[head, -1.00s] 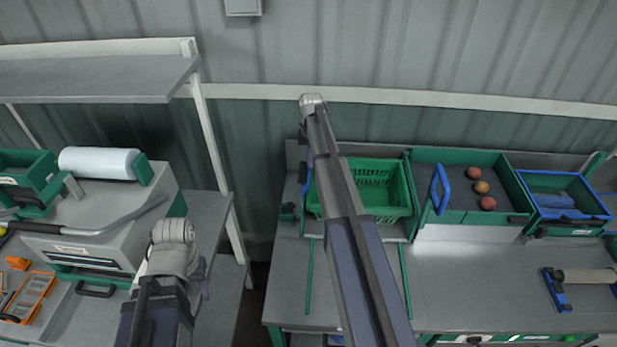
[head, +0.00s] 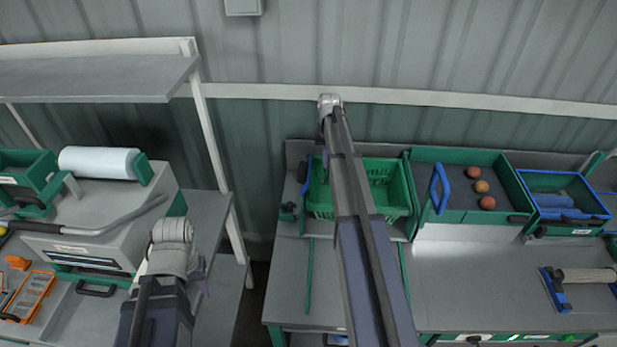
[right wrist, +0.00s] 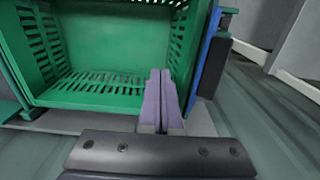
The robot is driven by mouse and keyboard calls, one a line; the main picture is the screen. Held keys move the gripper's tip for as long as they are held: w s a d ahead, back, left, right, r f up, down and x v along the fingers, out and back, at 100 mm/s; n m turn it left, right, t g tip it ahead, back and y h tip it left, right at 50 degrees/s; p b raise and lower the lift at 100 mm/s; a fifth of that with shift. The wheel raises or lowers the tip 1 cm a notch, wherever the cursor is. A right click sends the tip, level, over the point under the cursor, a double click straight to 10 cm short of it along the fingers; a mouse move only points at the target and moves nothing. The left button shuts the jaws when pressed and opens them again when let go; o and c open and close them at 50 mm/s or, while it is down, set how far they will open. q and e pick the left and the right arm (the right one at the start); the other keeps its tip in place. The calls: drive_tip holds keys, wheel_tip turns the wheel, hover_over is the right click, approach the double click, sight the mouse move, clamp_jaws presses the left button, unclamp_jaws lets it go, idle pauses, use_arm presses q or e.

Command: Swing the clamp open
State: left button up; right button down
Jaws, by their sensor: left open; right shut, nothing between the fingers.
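The blue clamp (head: 306,180) with a black part stands upright at the left side of the green crate (head: 398,190) in the head view. It also shows in the right wrist view (right wrist: 209,50), at the right of the crate's side wall. My right gripper (head: 325,161) is shut and empty. In the right wrist view its purple fingers (right wrist: 163,90) are together at the crate's near corner, left of the clamp and apart from it. My left gripper (head: 205,279) is open and empty over the left bench, partly hidden by its own wrist.
Right of the crate are a tray (head: 462,157) with red fruit and a blue-rimmed bin (head: 606,205). On the left stands a wrapping machine (head: 150,208) with a white roll. A gap separates the benches.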

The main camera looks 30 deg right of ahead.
sight(306, 171)
drive_tip(key=shift+f, duration=0.15)
wheel_tip(306, 171, down, 5)
drive_tip(key=b, duration=0.5)
idle(0.3)
drive_tip(key=shift+w+a, duration=0.1)
drive_tip(key=shift+w+a, duration=0.6)
drive_tip(key=shift+a, duration=0.4)
drive_tip(key=shift+w+a, duration=0.55)
drive_tip(key=shift+a, duration=0.4)
drive_tip(key=shift+w+a, duration=0.6)
drive_tip(key=shift+a, duration=0.4)
wheel_tip(306, 171, up, 9)
drive_tip(key=s+d+p, duration=0.1)
drive_tip(key=p, duration=0.7)
drive_tip(key=shift+d+p, duration=0.4)
